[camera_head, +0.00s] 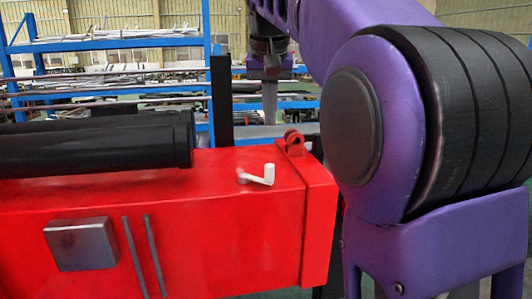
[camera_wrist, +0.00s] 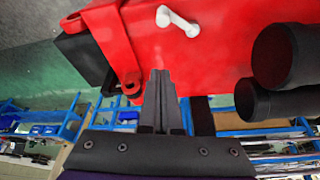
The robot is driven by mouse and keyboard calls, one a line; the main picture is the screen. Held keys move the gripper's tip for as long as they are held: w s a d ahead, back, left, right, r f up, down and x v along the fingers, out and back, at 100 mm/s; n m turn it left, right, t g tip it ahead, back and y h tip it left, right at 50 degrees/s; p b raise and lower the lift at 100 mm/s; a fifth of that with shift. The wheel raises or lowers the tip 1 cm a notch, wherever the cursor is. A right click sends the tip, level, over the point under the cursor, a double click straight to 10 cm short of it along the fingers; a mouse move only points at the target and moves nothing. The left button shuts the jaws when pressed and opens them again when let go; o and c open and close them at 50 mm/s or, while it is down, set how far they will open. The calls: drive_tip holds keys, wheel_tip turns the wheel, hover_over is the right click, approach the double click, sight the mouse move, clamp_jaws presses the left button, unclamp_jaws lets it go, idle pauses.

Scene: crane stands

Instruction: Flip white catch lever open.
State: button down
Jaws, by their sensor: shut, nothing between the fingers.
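The white catch lever (camera_head: 258,177) sits on the top face of the red crane stand (camera_head: 215,230), near its right end in the head view. It is a short bent handle with a knob at one end. It also shows in the wrist view (camera_wrist: 178,21), beyond my fingertips. My gripper (camera_head: 269,118) hangs pointing down behind the stand in the head view, apart from the lever. In the wrist view my gripper (camera_wrist: 160,73) has its fingers together, with nothing between them.
Black cylinders (camera_head: 95,145) lie along the stand's left side. A red lug (camera_head: 291,141) rises near the stand's right end. A black upright post (camera_head: 221,100) stands behind the stand. Blue racks (camera_head: 110,45) with long stock fill the background.

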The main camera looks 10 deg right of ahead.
drive_tip(key=b+x, duration=0.3)
drive_tip(key=x, duration=0.7)
drive_tip(key=shift+f, duration=0.3)
drive_tip(key=shift+s+a+r, duration=0.15)
drive_tip(key=shift+s+a, duration=0.05)
drive_tip(key=shift+s, duration=0.4)
drive_tip(key=shift+s+a+r, duration=0.15)
drive_tip(key=shift+s+a, duration=0.1)
drive_tip(key=shift+s, duration=0.4)
drive_tip(key=shift+s+a+b, duration=0.15)
drive_tip(key=shift+s+b, duration=0.2)
drive_tip(key=shift+s, duration=0.3)
drive_tip(key=shift+s+m, duration=0.15)
drive_tip(key=shift+m, duration=0.25)
drive_tip(key=m+p, duration=0.1)
drive_tip(key=s+a+m+h+p, duration=0.1)
drive_tip(key=m, duration=0.1)
drive_tip(key=shift+s+a+r+m+g, duration=0.15)
drive_tip(key=shift+s+m+g, duration=0.1)
drive_tip(key=shift+m+g, duration=0.05)
drive_tip(key=a+m+p, duration=0.1)
drive_tip(key=m, duration=0.1)
drive_tip(key=s+m+g+h+p, duration=0.1)
drive_tip(key=m, duration=0.1)
drive_tip(key=shift+a, duration=0.4)
drive_tip(key=shift+s+a+p, duration=0.25)
drive_tip(key=shift+a+p, duration=0.25)
drive_tip(key=shift+a, duration=0.2)
